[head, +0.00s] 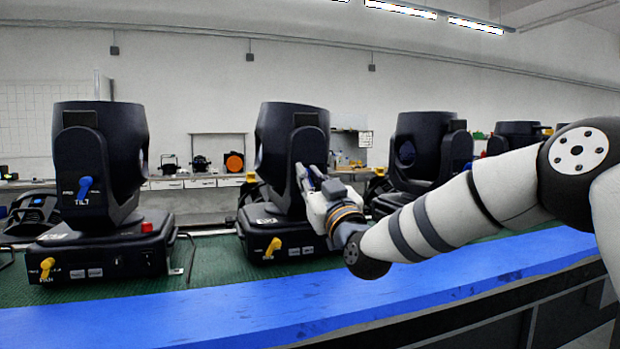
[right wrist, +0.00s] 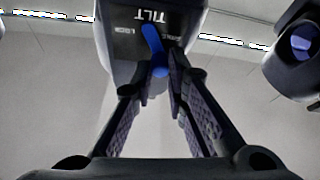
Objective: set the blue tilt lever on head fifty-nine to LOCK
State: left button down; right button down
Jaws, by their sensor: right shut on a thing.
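The moving-light head (head: 277,140) in front of my right arm is black, on a base with a yellow lever (head: 273,246). My right gripper (head: 305,180) is at the side of its yoke. In the right wrist view, the blue tilt lever (right wrist: 153,42) stands out below an upside-down TILT label. It lies nearly along the view, slightly slanted. The fingers of my right gripper (right wrist: 161,80) are closed around its near end. Small labels flank the lever, one appearing to read LOCK at left. In the head view the gripper hides this lever. No head number is readable. My left gripper is out of view.
Another head (head: 98,160) with its own blue lever (head: 84,188) stands to the left. More heads (head: 425,150) stand to the right, behind my arm. A blue bench edge (head: 250,307) runs along the front of the green mat (head: 215,264).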

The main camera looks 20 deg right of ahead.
jog(key=m, duration=0.1)
jog(key=m+h, duration=0.2)
jog(key=m, duration=0.1)
jog(key=shift+s+d+r+p, duration=0.1)
jog(key=shift+d+r+p, duration=0.2)
jog(key=shift+p, duration=0.1)
jog(key=m, duration=0.1)
jog(key=m+h, duration=0.2)
jog(key=m, duration=0.1)
jog(key=shift+d+p, duration=0.25)
jog(key=shift+p, duration=0.05)
jog(key=m+h, duration=0.1)
jog(key=m, duration=0.2)
jog(key=m+h, duration=0.1)
jog(key=shift+d+m+g+h+p, duration=0.3)
jog(key=shift+d+m+g, duration=0.05)
jog(key=shift+m+g, duration=0.05)
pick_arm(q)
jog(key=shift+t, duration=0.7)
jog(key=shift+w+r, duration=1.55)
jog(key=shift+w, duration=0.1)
pick_arm(e)
jog(key=shift+d+f+m+g+h, duration=0.15)
jog(key=shift+m+g+h, duration=0.15)
jog(key=shift+m, duration=0.55)
jog(key=shift+d+f+m+g+h, duration=0.15)
jog(key=shift+m+g+h, duration=0.15)
jog(key=shift+m, duration=0.55)
